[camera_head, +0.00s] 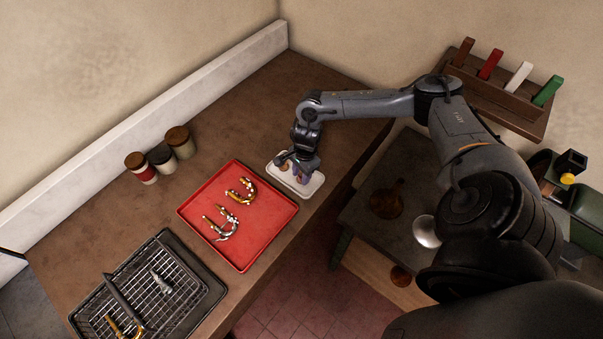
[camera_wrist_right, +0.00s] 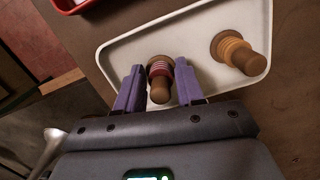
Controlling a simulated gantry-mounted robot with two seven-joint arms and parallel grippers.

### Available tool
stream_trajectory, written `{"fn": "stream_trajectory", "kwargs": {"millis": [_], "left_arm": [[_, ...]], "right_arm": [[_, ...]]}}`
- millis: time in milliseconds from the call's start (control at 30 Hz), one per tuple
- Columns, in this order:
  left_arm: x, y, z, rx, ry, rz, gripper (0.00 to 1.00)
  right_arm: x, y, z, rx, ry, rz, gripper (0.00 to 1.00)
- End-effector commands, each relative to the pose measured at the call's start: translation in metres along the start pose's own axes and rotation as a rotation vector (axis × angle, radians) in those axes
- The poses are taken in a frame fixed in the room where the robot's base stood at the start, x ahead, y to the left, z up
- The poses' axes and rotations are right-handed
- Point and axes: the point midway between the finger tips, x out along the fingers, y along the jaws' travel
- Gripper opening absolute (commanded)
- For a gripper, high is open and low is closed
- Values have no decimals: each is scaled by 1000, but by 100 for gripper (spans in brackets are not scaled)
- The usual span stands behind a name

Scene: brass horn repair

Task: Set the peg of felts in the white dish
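The white dish (camera_head: 313,187) sits on the brown bench right of the red tray; it also fills the upper right wrist view (camera_wrist_right: 205,35). In the wrist view a brown wooden peg with red and pale felts (camera_wrist_right: 159,72) stands in the dish. My right gripper (camera_head: 297,172) is down at the dish, its two purple fingers (camera_wrist_right: 160,85) on either side of this peg. I cannot tell whether they press on it or stand just clear. A second peg with tan felts (camera_wrist_right: 236,50) stands farther right in the dish. My left gripper is out of view.
A red tray (camera_head: 268,242) holds brass and silver horn parts. A black tray (camera_head: 207,297) with a wire rack lies front left. Several small jars (camera_head: 160,160) stand by the white backboard. A rack of coloured blocks (camera_head: 510,95) hangs at the right wall.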

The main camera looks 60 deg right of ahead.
Motion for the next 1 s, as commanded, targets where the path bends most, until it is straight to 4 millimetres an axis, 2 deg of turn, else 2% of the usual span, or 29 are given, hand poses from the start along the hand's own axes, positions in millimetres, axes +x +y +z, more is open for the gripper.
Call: {"fn": "stream_trajectory", "kwargs": {"millis": [33,100,533,667,1000], "left_arm": [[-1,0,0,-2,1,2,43],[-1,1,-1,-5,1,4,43],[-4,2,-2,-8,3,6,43],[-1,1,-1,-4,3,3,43],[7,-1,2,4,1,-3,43]], "right_arm": [[-1,0,0,0,0,0,46],[-1,0,0,0,0,0,53],[-8,-1,0,0,0,-2,53],[-25,-1,0,-1,0,-4,53],[-87,-1,0,0,-1,-4,53]]}}
